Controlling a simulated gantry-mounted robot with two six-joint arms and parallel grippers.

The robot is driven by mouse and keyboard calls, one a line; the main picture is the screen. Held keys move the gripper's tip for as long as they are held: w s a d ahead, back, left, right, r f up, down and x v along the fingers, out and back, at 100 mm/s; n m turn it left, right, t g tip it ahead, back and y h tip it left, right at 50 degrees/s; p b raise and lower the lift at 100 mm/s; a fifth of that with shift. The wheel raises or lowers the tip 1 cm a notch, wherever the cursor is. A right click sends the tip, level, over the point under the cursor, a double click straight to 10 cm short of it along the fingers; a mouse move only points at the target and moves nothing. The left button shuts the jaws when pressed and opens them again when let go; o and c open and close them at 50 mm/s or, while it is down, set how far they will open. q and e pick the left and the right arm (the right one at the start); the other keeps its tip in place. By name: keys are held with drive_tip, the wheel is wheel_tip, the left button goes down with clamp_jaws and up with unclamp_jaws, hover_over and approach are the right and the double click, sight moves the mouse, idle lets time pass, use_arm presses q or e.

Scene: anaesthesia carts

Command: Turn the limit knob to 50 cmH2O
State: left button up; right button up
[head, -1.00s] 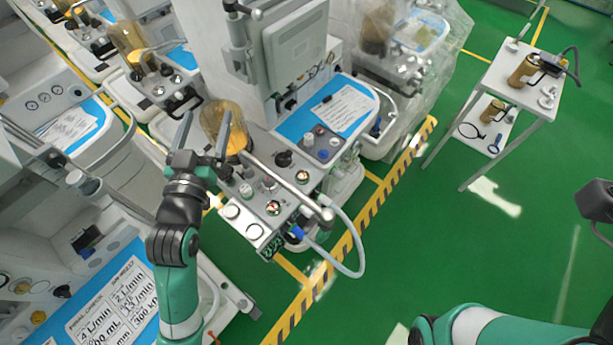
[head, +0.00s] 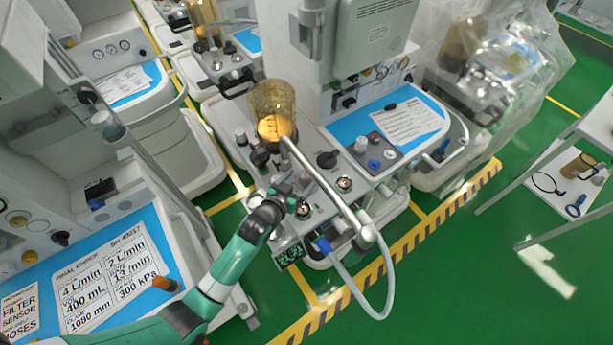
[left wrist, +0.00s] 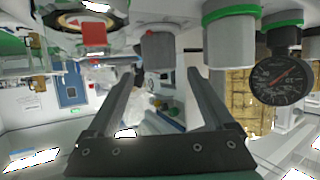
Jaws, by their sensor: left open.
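The anaesthesia cart's control panel (head: 318,212) carries several knobs and gauges; I cannot tell which one is the limit knob. My right gripper is out of view.
A metal tube (head: 325,187) crosses above the panel, and a pale hose (head: 378,285) loops down from its front. A round black gauge (left wrist: 278,80) is right of the gripper in the wrist view.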

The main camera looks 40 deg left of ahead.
sight(305, 174)
use_arm(q)
drive_tip(key=b+x, duration=0.1)
drive_tip(key=x, duration=0.3)
drive_tip(key=shift+a, duration=0.1)
drive_tip(key=c, duration=1.4)
drive_tip(key=shift+o, duration=0.2)
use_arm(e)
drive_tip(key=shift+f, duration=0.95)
